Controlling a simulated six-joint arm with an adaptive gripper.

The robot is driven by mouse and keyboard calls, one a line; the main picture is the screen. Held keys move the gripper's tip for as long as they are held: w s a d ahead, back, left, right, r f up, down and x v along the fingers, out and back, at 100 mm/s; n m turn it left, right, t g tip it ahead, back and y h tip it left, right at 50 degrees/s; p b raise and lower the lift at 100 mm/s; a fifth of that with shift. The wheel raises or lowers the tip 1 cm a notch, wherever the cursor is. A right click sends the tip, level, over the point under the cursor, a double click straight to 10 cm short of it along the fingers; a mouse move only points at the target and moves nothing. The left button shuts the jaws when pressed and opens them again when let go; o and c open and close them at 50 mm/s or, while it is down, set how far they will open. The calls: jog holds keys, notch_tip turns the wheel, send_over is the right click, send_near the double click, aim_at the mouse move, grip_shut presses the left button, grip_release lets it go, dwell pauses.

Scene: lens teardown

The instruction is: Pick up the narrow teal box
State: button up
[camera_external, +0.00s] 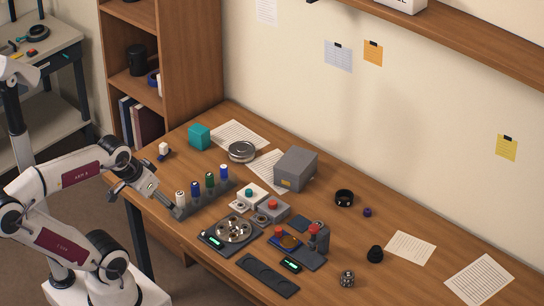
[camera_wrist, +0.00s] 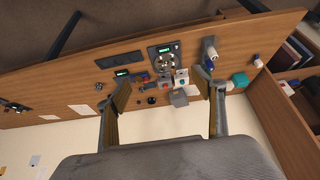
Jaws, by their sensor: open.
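The narrow teal box (camera_external: 199,136) stands upright on the far left part of the wooden table, next to a sheet of paper. It also shows in the wrist view (camera_wrist: 240,79), small, to the right of the right finger and outside the jaws. My gripper (camera_external: 160,196) is at the table's left front edge, in front of and apart from the teal box, close to the rack of coloured-handled tools. Its two fingers show spread apart in the wrist view (camera_wrist: 163,85), with nothing held between them.
The tool rack (camera_external: 210,198) stands beside my gripper. A small white-topped item (camera_external: 163,150) sits left of the teal box, and a round metal tin (camera_external: 242,151) to its right. A grey box (camera_external: 296,169) stands further right. The bookshelf (camera_external: 188,60) rises behind the table's left end.

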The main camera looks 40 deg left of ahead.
aim_at(199, 137)
jog(key=w+d+r+n+h, duration=0.1)
jog(key=w+n+h, duration=0.1)
jog(key=w+n, duration=0.45)
jog(key=w+d+r+n+h, duration=0.1)
jog(key=w+d+n+h, duration=0.15)
jog(key=w, duration=0.75)
jog(key=w+a+f+n+t+h, duration=0.1)
jog(key=w+a+n+t, duration=0.1)
jog(key=w+a+n, duration=0.5)
jog(key=w+a+f+n+t, duration=0.1)
jog(key=w+a+f+n, duration=0.2)
jog(key=w, duration=0.7)
jog(key=w+a+f+n+t+y, duration=0.1)
jog(key=w+a+f+n+t, duration=0.25)
jog(key=a, duration=0.55)
jog(key=w+a+f+n+y, duration=0.1)
jog(key=w+a+f+n, duration=0.2)
jog(key=w+a+n, duration=0.4)
jog(key=a+f+n+y, duration=0.2)
jog(key=a+f, duration=0.4)
jog(key=a, duration=0.4)
jog(key=a+f+n+t+y, duration=0.1)
jog(key=a+f+n+y, duration=0.1)
jog(key=a+f+n, duration=0.3)
jog(key=s+a+f, duration=0.1)
jog(key=a, duration=0.3)
jog(key=shift+a+f+y, duration=0.25)
jog(key=shift+a+y, duration=0.1)
jog(key=shift+a, duration=0.05)
